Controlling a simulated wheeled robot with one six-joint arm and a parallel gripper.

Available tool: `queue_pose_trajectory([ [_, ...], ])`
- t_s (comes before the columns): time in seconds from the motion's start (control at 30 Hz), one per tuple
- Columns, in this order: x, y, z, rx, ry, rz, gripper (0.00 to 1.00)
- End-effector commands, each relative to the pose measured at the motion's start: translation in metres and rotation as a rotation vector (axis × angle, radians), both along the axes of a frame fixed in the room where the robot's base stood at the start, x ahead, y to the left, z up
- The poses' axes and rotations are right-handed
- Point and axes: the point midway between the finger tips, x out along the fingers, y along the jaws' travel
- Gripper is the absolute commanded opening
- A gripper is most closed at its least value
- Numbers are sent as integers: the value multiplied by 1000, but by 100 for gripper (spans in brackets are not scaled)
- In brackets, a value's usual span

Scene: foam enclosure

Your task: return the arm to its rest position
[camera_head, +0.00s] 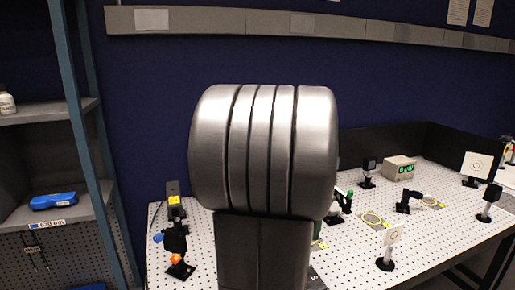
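A large brushed-metal rounded joint with dark grooves (263,150) fills the middle of the head view. It stands on a grey upright link, and I take both to be parts of my own arm. My gripper does not show in this view, so its place and whether it holds anything cannot be seen. The arm part hides the middle of the table and some of the items behind it.
A white perforated table (350,245) carries several small mounted parts, a box with a green display (399,168) and a white target card (476,168). A grey shelf unit (60,112) with a blue case (53,201) stands left. A dark low wall (400,150) runs behind the table.

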Motion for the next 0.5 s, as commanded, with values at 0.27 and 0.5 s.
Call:
queue_pose_trajectory([
  [0.27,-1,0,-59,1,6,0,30],
  [0.5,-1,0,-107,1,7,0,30],
])
